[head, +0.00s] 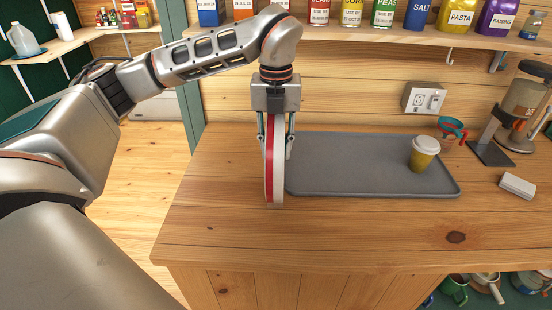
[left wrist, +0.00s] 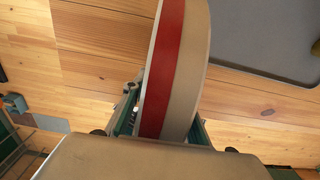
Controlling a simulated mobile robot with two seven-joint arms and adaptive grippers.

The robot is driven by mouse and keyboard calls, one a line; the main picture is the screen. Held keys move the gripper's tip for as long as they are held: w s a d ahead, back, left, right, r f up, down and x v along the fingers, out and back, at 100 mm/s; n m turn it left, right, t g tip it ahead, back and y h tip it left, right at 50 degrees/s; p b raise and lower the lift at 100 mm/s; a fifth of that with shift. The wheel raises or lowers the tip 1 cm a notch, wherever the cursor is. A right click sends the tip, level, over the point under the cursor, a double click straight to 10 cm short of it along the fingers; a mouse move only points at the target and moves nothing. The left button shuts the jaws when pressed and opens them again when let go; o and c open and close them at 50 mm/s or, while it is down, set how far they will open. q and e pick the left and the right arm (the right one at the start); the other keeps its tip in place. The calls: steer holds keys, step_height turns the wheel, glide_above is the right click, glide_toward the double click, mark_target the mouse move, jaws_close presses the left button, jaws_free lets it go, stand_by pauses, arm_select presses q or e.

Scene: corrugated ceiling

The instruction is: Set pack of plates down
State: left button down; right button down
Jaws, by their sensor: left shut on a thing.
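The pack of plates (head: 274,170) is a round, pale disc-shaped pack with a red band, held on edge, upright. My left gripper (head: 275,142) is shut on it from above, one finger on each side. The pack's lower edge is close to the wooden counter (head: 240,225); I cannot tell whether it touches. In the left wrist view the pack (left wrist: 195,75) stands between the fingers of the left gripper (left wrist: 160,120). The pack is just left of the grey tray's left edge. My right gripper is not in view.
The grey tray (head: 350,180) lies on the counter with a yellow cup with white lid (head: 423,153) at its right end. A measuring cup (head: 452,128), a coffee press (head: 522,105) and a small white box (head: 517,185) are at the right. The counter's front and left are clear.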

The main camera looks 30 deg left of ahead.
arm_select(q)
steer(key=shift+f, duration=1.9)
steer(key=c, duration=1.8)
jaws_free()
steer(key=shift+f, duration=0.1)
steer(key=shift+o, duration=0.9)
